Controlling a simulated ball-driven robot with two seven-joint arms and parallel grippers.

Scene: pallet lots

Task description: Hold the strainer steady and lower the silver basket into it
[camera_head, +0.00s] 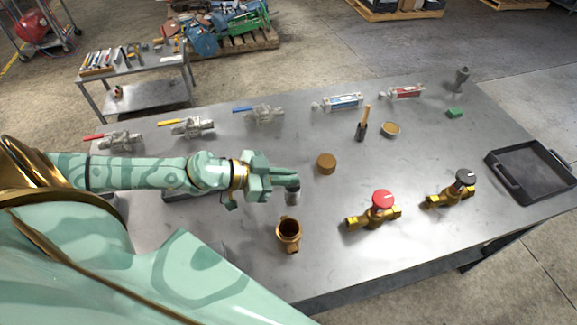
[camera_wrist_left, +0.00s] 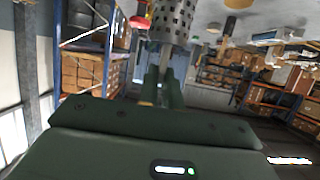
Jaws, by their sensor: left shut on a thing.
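My left gripper (camera_head: 289,181) is shut on the silver basket (camera_head: 292,195), a small grey cylinder. In the left wrist view the basket (camera_wrist_left: 172,20) shows its perforated wall beyond the fingers (camera_wrist_left: 164,88). The strainer (camera_head: 288,232) is a brass body with a round open mouth, standing on the metal table just below the basket in the head view. The basket is apart from the strainer, on its far side, and seems held above the table. Nothing holds the strainer. My right gripper is not in view.
A round brass cap (camera_head: 326,163) lies beyond the basket. A red-knobbed brass valve (camera_head: 380,207) and a black-knobbed one (camera_head: 456,189) stand to the right, with a dark tray (camera_head: 492,161) at the edge. Several lever valves line the far left. The table's front edge is near the strainer.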

